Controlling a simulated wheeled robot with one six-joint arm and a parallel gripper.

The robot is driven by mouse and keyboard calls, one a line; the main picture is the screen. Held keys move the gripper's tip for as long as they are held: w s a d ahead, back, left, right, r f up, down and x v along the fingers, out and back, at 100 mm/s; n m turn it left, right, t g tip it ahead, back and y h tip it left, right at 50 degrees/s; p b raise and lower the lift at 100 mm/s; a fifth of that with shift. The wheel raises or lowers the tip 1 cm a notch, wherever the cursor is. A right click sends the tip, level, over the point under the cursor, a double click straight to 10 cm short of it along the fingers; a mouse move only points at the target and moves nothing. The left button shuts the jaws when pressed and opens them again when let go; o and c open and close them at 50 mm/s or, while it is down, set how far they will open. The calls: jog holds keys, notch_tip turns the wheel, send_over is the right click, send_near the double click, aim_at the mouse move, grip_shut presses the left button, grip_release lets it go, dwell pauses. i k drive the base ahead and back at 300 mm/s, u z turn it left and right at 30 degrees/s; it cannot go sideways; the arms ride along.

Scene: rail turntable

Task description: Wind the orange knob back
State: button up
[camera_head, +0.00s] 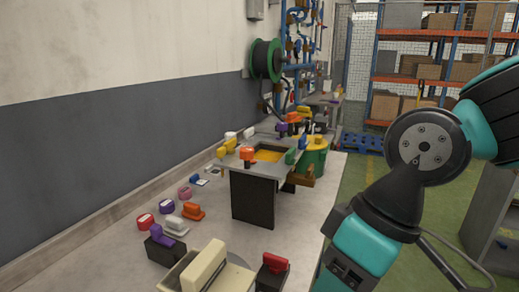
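An orange knob (247,153) with a dark part below it sits at the near left edge of a raised grey stand (232,168), which has a yellow-orange inset in its top. A second orange piece (193,210) with an upright grip lies lower on the bench, left of the stand. I cannot tell from this view how far either is turned. My arm fills the right side of the picture, well apart from both. My gripper is outside the picture, so its fingers do not show.
The grey bench (290,225) runs along the wall. Red, pink, purple and white pieces lie on it. A cream block (204,266) on a tray and a red-topped black block (273,270) stand in front. A green bin (314,155) stands behind the stand. Shelving is at back right.

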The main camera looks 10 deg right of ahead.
aim_at(245, 154)
jog(key=u, duration=0.05)
jog(key=k, duration=0.45)
jog(key=z, duration=0.5)
jog(key=i, duration=1.4)
jog(key=u, duration=0.75)
